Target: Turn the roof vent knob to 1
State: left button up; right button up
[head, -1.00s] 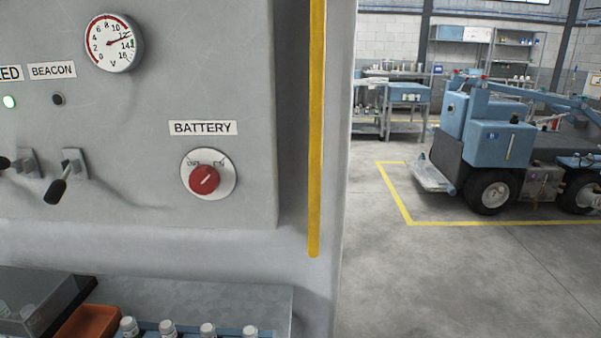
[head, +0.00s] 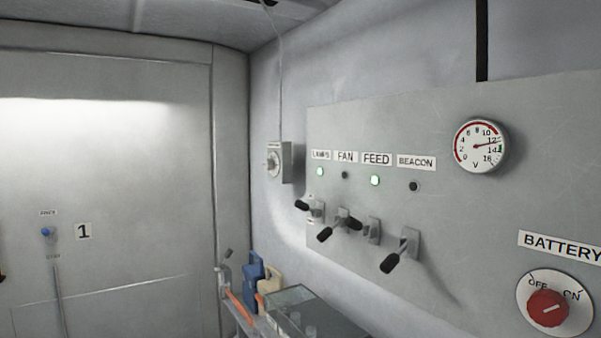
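A small grey box with a round pale knob (head: 272,163) is mounted on the wall, left of the switch panel. A thin cable runs from it up to the roof. It may be the roof vent knob, but its label and marks are too small to read, so I cannot tell its setting. Neither of my grippers shows in the head view.
The switch panel (head: 460,230) carries LAMPS, FAN, FEED and BEACON levers; LAMPS and FEED lights glow green. A gauge (head: 481,146) and red BATTERY knob (head: 547,308) are at right. A bench with a blue container (head: 252,275) stands below.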

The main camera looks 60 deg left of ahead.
aim_at(269, 164)
jog(key=u, duration=1.95)
jog(key=i+j+z, duration=0.1)
jog(key=z, duration=0.7)
jog(key=i+j+z, duration=0.15)
jog(key=j+z, duration=0.45)
jog(key=i+j+z, duration=0.15)
jog(key=j, duration=0.25)
jog(key=j+z, duration=0.15)
jog(key=j, duration=0.25)
jog(key=j+z, duration=0.15)
jog(key=j, duration=1.4)
jog(key=i, duration=0.05)
